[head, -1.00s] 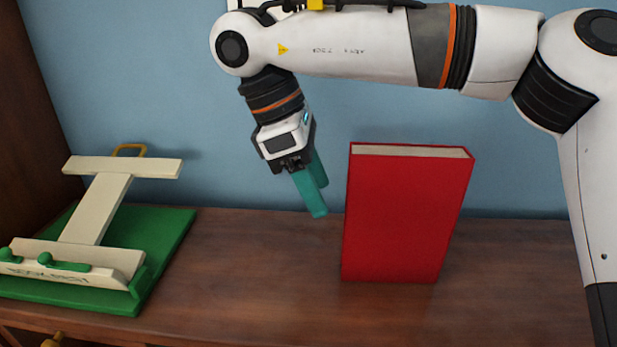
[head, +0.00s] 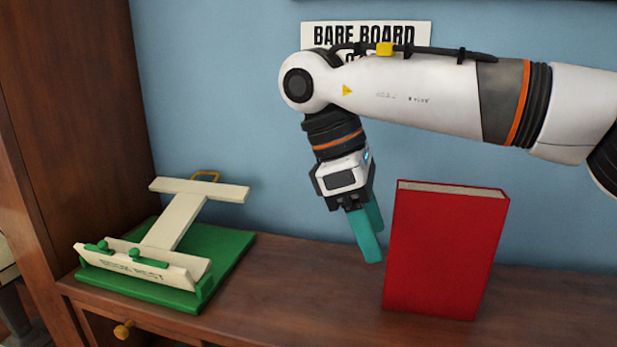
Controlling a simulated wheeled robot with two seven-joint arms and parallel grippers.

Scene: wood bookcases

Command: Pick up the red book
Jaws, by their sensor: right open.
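The red book (head: 443,252) stands upright on the wooden top, its cover facing me and its pale page edges showing on top. My right gripper (head: 372,232) has teal fingers pointing down, just left of the book's left edge. It is open and empty, and the fingers partly overlap each other in this view. A small gap of wall and board shows between the near finger's tip and the book; how far apart they are in depth is hard to tell. My left gripper is not in view.
A cream book rest (head: 178,222) on a green base (head: 225,262) stands at the left. A sign reading "BARE BOARD" (head: 365,35) is on the blue wall, partly hidden by my arm. The wooden top (head: 300,290) is clear between rest and book. A tall wood side panel (head: 85,110) rises at far left.

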